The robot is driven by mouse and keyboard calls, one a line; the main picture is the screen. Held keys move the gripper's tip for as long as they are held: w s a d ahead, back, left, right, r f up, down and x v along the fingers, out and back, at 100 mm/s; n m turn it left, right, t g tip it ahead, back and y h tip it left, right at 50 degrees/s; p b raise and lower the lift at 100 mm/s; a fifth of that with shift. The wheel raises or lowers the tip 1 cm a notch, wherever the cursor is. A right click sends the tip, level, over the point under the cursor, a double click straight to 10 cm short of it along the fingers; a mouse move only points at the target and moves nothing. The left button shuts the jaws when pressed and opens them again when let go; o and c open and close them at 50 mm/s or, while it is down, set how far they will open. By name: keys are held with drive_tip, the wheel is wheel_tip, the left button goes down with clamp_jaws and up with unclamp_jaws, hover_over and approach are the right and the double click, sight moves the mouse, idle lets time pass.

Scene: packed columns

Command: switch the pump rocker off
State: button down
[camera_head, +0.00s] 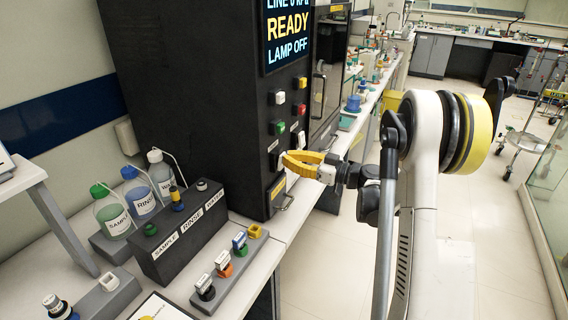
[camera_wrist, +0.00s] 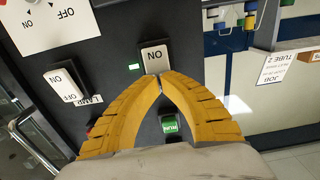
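In the wrist view, a pale rocker (camera_wrist: 155,58) marked ON, upside down in the picture, sits on the dark panel with a lit green lamp (camera_wrist: 134,67) beside it. My gripper (camera_wrist: 160,77) has its yellow fingertips together at the rocker's lower edge, with nothing between them. The fingers hide the rocker's other end; whether they touch it I cannot tell. In the head view, my gripper (camera_head: 284,160) is in front of the lower panel of the black cabinet (camera_head: 205,90), hiding part of it. The display (camera_head: 287,32) reads READY and LAMP OFF.
A second rocker (camera_wrist: 66,88), marked ON and OFF, is left of my fingers. A green button (camera_wrist: 170,127) lies between them in the picture. In the head view, more buttons (camera_head: 279,128) are above my gripper; the bench with bottles (camera_head: 112,212) is left. Open floor lies right.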

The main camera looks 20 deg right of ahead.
drive_tip(key=shift+w+a, duration=0.2)
drive_tip(key=b+v, duration=0.1)
drive_tip(key=v, duration=0.6)
idle(0.6)
idle(0.3)
drive_tip(key=s+a+r+m+g+h, duration=0.1)
drive_tip(key=s+a+m+g+h, duration=0.15)
drive_tip(key=a, duration=0.55)
drive_tip(key=s+a+r+m+g+h, duration=0.1)
drive_tip(key=s+a+g, duration=0.25)
drive_tip(key=a, duration=0.45)
drive_tip(key=s+a+m+h, duration=0.1)
drive_tip(key=s+h, duration=0.1)
drive_tip(key=s, duration=0.4)
drive_tip(key=s+a+f+m+h, duration=0.1)
drive_tip(key=s+h, duration=0.2)
drive_tip(key=s, duration=0.4)
drive_tip(key=s+f+m+g+h, duration=0.1)
drive_tip(key=s+m+h, duration=0.1)
drive_tip(key=s, duration=0.5)
drive_tip(key=shift+s+a+f, duration=0.2)
drive_tip(key=shift+a+f, duration=0.05)
drive_tip(key=shift+a, duration=0.15)
